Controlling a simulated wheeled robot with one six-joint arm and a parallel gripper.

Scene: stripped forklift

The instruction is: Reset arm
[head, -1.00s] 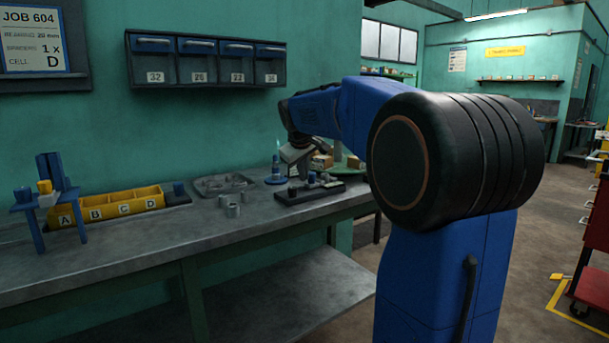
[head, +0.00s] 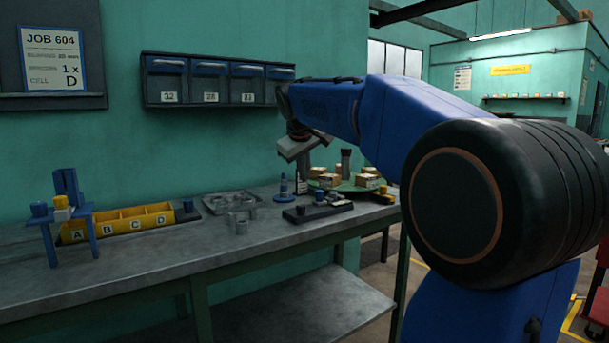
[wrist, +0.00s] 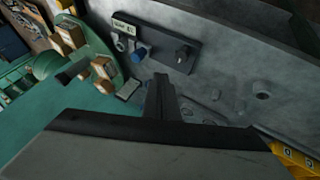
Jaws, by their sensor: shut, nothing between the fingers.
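My blue arm reaches over the back of the workbench in the head view. My gripper (head: 305,148) hangs at its end, above the bench and clear of the things on it. In the wrist view the fingers (wrist: 161,82) stand close together as one dark narrow shape with nothing held. They are above the bench, near the black fixture plate (wrist: 160,40) with small parts on it. The plate also shows below the gripper in the head view (head: 317,212).
The workbench (head: 150,262) holds a yellow bin (head: 122,222) with lettered cells, a metal tray (head: 230,203), a blue stand (head: 62,215) and a green turntable (head: 350,187) with boxes. A drawer rack (head: 212,82) hangs on the wall. The bench front is mostly clear.

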